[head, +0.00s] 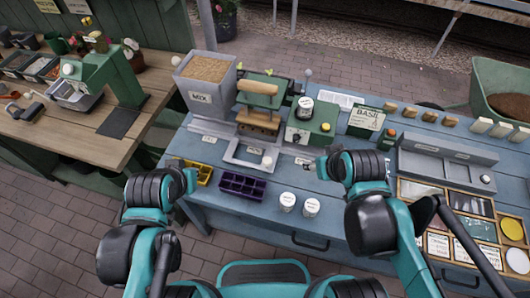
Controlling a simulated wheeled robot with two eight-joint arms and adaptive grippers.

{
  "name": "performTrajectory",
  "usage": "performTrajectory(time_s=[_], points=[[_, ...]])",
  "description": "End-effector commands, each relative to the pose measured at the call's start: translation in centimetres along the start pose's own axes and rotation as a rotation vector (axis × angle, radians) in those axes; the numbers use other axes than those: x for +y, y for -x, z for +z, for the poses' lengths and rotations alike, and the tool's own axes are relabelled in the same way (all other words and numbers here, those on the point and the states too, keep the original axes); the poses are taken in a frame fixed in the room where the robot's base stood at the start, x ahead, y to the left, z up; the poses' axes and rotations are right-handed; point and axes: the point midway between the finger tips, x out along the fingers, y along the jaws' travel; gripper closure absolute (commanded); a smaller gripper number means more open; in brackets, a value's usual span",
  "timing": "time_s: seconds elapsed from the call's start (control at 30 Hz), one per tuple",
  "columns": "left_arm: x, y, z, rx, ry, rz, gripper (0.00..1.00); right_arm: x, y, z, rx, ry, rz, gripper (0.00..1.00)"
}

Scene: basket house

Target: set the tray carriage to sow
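What looks like the tray carriage (233,158) is a grey metal frame with a pale round knob (267,161), low at the front of the machine on the blue bench. Small labels lie along its track, too small to read. It sits in front of the green and wooden press (259,105), between the hopper (207,80) and the green box with a yellow button (311,122). My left gripper (191,181) is left of the carriage, near the yellow tray. My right gripper (322,168) is right of the knob and apart from it. Their finger openings are unclear.
A purple cell tray (241,187) and a yellow tray (199,171) lie at the bench front. Two white-lidded jars (299,204) stand between the arms. A grey rack (446,162) and seed compartments fill the right. A wooden table (98,128) stands left.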

Motion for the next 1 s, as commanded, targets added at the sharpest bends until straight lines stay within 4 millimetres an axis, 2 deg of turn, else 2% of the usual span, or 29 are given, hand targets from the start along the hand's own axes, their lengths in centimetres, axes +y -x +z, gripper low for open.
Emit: performTrajectory(time_s=[0.1,0.2,0.4,0.6,0.77,1.0], points=[[0.0,-0.2,0.1,0.000,0.000,0.000,1.00,-2.0,-2.4,-2.1,-0.052,0.143,-0.071,0.52],[0.0,-0.3,0.2,0.000,0.000,0.000,1.00,-3.9,-4.8,-3.4,-0.093,0.278,-0.143,0.52],[0.0,-0.6,0.4,0.000,0.000,0.000,1.00,-7.5,-9.6,-4.7,-0.142,0.509,-0.277,0.52],[0.0,-0.6,0.5,0.000,0.000,0.000,1.00,-9.5,-12.1,-4.8,-0.157,0.627,-0.351,0.52],[0.0,-1.1,0.8,0.000,0.000,0.000,1.00,-10.0,-13.6,-4.4,-0.158,0.645,-0.362,0.52],[0.0,-2.6,1.9,0.000,0.000,0.000,1.00,-11.1,-17.3,-3.3,-0.159,0.644,-0.360,0.52]])
